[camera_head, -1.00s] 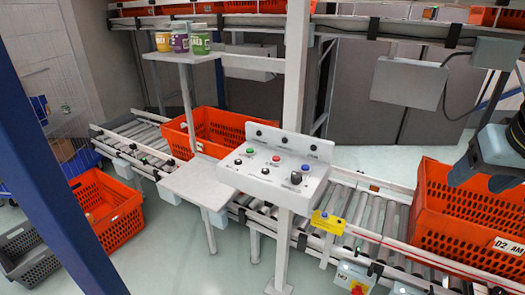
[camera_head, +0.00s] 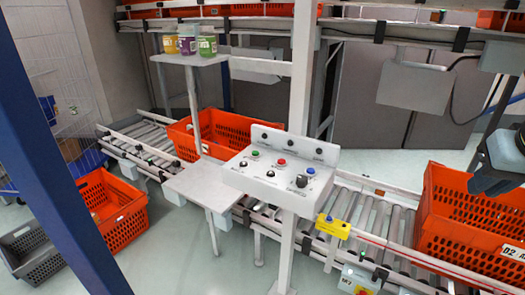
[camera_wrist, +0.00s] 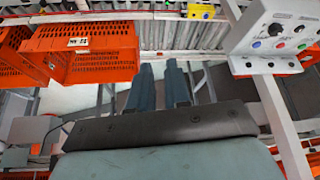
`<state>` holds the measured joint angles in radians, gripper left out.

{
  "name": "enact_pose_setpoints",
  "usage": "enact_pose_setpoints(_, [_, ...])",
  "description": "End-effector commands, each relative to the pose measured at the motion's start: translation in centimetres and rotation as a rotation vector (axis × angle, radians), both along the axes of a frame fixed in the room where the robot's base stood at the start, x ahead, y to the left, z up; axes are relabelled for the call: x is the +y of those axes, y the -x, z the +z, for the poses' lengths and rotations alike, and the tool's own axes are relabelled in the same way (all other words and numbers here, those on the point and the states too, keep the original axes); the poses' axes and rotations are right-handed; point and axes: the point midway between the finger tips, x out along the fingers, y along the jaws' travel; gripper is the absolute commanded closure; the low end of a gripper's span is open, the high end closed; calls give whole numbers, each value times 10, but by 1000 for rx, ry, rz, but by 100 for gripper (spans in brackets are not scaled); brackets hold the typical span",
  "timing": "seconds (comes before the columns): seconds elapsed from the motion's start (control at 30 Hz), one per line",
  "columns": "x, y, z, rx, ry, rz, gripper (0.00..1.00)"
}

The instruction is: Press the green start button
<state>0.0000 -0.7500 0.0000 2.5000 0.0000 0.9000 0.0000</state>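The green button (camera_head: 255,153) sits at the back left of the white control panel (camera_head: 235,180), beside a red button (camera_head: 281,162) and a blue button (camera_head: 310,171). The panel also shows at the upper right of the wrist view (camera_wrist: 240,45), where the green button (camera_wrist: 302,46) is small and hard to make out. My gripper (camera_wrist: 158,66) has its two blue-grey fingers apart with an empty gap between them. It is well to the side of the panel and touches no button. In the head view only part of my arm's end shows at the right edge.
A black knob (camera_head: 301,181) is on the panel. An orange tote (camera_head: 460,215) stands at the right, another (camera_head: 225,125) behind the panel. A white post (camera_head: 301,70) rises behind the panel.

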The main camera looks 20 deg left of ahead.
Motion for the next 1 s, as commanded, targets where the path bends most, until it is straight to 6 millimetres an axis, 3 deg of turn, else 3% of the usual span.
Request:
enact_pose_setpoints(0.17, [0, 0, 0, 0, 0, 0, 100])
enact_pose_setpoints(1.0, [0, 0, 0, 0, 0, 0, 100])
